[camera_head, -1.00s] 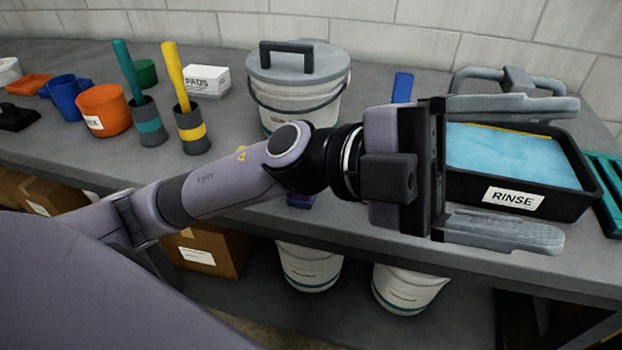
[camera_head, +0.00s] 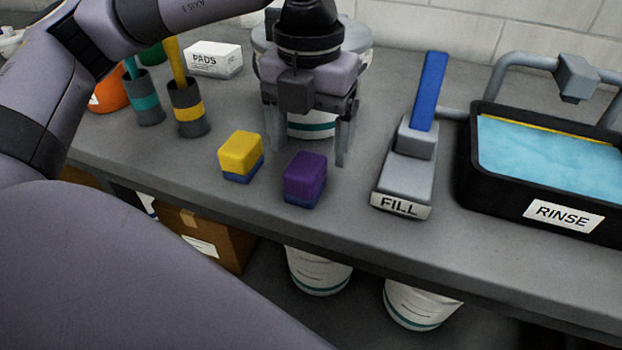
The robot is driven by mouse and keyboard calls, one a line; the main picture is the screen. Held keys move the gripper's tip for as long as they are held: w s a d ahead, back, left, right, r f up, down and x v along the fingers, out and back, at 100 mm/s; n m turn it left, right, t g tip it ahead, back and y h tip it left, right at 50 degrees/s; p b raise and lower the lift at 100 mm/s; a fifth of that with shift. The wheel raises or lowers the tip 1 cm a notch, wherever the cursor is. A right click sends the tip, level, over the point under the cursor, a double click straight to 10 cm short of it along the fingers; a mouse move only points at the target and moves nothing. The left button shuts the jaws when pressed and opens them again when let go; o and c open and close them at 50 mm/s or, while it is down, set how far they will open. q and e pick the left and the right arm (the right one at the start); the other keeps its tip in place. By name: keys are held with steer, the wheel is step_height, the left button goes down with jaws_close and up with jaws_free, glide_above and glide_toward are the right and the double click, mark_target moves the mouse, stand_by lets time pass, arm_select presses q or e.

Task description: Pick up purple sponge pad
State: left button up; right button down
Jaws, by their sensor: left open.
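The purple sponge pad (camera_head: 305,178), purple on top with a blue lower layer, sits on the grey bench (camera_head: 370,240) near its front edge. My left gripper (camera_head: 308,152) points downward just behind the pad in the picture, open, with its fingers apart and nothing held between them. The pad is in full view and appears apart from the fingers. My right gripper is not in view.
A yellow and blue sponge pad (camera_head: 241,156) sits close left of the purple one. Right stands a FILL lever (camera_head: 406,170) with a blue handle, then a black RINSE basin (camera_head: 483,200). A white bucket (camera_head: 311,127) is behind my gripper. Brush holders (camera_head: 187,110) stand left.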

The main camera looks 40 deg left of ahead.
mark_target(305, 164)
arm_select(q)
steer(key=f, duration=0.4)
steer(key=a+f, duration=0.1)
steer(key=f, duration=0.2)
steer(key=c, duration=1.1)
